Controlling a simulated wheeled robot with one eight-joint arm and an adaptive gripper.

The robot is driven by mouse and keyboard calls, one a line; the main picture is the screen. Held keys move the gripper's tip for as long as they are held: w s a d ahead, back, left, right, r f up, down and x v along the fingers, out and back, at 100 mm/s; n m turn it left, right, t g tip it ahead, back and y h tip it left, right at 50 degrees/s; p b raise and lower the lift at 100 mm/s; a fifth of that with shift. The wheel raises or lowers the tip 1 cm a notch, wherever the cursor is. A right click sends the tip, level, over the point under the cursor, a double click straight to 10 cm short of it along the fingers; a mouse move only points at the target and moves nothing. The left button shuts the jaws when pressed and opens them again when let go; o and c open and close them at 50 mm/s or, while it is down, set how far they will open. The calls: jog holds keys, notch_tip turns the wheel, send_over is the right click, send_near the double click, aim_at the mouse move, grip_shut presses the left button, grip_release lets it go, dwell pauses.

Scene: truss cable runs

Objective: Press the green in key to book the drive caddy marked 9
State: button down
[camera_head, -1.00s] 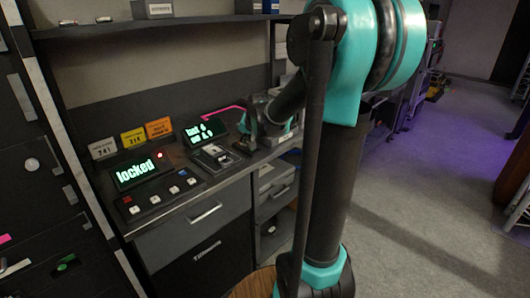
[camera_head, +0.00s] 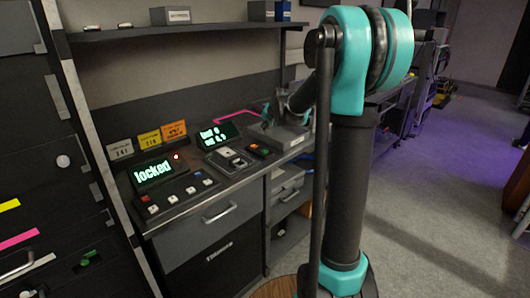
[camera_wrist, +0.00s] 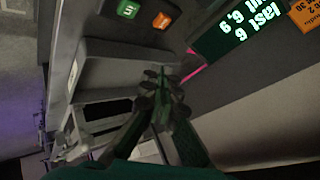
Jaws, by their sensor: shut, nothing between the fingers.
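The green key marked "in" (camera_wrist: 128,9) shows at the top of the wrist view, with an orange key (camera_wrist: 162,20) beside it. In the head view their small dark key box (camera_head: 262,150) sits on the counter. My gripper (camera_wrist: 160,74) is shut and empty, over a grey box and apart from the green key. In the head view my arm partly hides it. A lit screen (camera_wrist: 228,32) reads "last 6" and "out 6,9"; it also shows in the head view (camera_head: 213,135). I cannot make out a caddy marked 9.
A grey box (camera_head: 283,137) lies right of the keys.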

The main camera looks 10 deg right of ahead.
aim_at(265, 152)
jog(key=shift+f, duration=3.95)
jog(key=shift+f, duration=0.2)
jog(key=shift+f, duration=0.2)
jog(key=shift+f, duration=0.45)
jog(key=shift+r, duration=0.85)
jog(key=shift+r, duration=2.5)
